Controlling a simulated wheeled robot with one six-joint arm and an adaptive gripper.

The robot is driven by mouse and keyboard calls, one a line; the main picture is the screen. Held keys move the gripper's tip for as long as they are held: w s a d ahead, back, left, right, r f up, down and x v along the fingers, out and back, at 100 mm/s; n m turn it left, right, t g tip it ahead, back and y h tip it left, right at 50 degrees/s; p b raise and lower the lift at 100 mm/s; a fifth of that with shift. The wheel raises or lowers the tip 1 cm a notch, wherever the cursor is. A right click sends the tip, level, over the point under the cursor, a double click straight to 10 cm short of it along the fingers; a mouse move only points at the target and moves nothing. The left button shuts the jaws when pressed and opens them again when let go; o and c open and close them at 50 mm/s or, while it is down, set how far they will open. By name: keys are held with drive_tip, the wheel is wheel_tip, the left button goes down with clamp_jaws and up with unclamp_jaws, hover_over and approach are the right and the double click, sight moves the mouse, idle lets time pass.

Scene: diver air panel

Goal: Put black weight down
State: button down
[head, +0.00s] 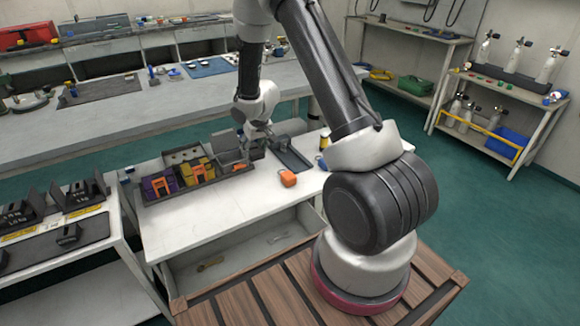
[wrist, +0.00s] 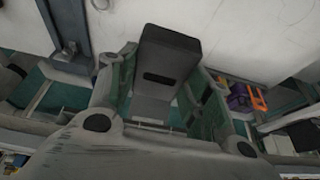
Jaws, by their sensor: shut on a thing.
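A black weight (wrist: 168,60), a dark block with a slot in its face, is between the fingers of my gripper (wrist: 155,95) in the wrist view. My gripper is shut on it. In the head view my gripper (head: 254,150) is over the white table, by the right end of a dark compartment tray (head: 200,184). The weight's outline there is hard to separate from the gripper and tray. A bare stretch of white tabletop shows beyond the weight in the wrist view. Whether the weight touches anything below is not clear.
The white tabletop (head: 215,218) is clear in front. More weights (head: 82,196) stand on the left table.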

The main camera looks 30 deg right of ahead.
hover_over(263, 184)
drive_tip(key=s, duration=0.1)
wheel_tip(263, 184, down, 7)
drive_tip(key=f, duration=0.5)
drive_tip(key=shift+s+d, duration=0.1)
drive_tip(key=shift+s, duration=0.1)
drive_tip(key=shift+f, duration=2.55)
drive_tip(key=shift+f, duration=0.15)
drive_tip(key=c, duration=0.6)
unclamp_jaws()
drive_tip(key=shift+c, duration=0.2)
